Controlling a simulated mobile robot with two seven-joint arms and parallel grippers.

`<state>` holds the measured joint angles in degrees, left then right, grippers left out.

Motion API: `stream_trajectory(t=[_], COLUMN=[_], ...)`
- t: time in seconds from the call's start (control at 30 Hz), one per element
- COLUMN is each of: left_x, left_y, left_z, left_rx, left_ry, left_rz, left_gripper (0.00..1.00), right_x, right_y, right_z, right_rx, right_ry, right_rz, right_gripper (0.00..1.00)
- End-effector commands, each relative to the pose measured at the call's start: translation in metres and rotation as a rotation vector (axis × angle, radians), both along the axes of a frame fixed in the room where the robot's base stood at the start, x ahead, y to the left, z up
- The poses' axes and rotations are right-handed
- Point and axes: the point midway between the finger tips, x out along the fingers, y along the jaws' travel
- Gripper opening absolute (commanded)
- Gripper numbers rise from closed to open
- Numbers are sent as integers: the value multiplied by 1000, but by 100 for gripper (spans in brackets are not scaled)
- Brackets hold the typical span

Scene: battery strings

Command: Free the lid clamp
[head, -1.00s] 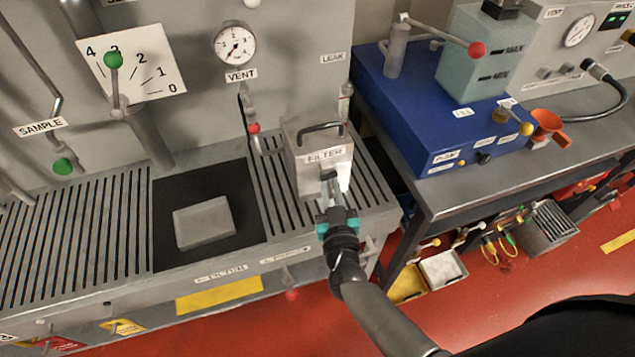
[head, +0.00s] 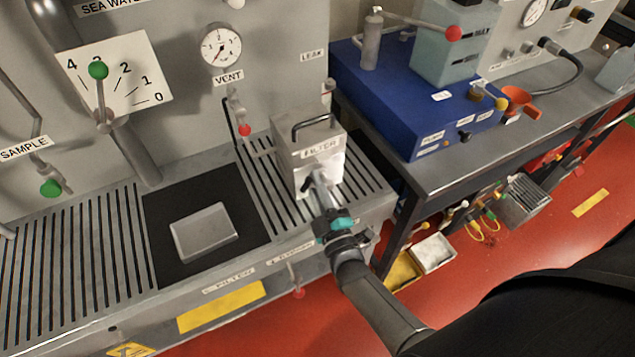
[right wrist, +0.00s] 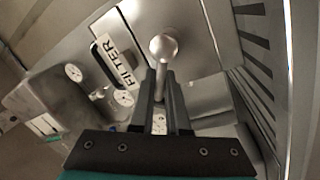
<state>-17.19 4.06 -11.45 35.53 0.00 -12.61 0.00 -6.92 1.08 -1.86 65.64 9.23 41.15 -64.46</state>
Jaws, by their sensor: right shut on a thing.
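The grey metal box labelled FILTER (head: 330,170) stands on the slatted worktop, with a dark handle (head: 316,127) on its lid. The clamp is a metal lever with a round ball end (right wrist: 163,47), on the label side of the box. My right gripper (head: 317,186) is at the front of the box, low on that face. In the right wrist view its two dark fingers (right wrist: 161,98) are shut on the lever, just below the ball. The fingers hide most of the lever, so its exact angle is unclear. My left gripper is out of view.
A black mat with a grey block (head: 204,232) lies left of the box. A red-tipped vent lever (head: 244,129) hangs behind it. A blue unit (head: 400,115) stands on the bench at right, across a gap. Red floor lies in front.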

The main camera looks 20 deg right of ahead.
Motion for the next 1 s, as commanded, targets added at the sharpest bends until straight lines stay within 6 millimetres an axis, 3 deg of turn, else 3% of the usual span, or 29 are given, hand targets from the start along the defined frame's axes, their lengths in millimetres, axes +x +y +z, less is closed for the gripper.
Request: stream_trajectory(t=[0.5,1.0], left_x=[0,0], left_y=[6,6], left_z=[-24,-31], left_rx=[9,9], left_ry=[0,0], left_rz=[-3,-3], left_gripper=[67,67], right_x=[0,0], right_y=[5,6], right_z=[-19,-23], right_rx=[-426,-576], right_ry=[-13,-18], right_rz=[-1,-2], right_gripper=[0,0])
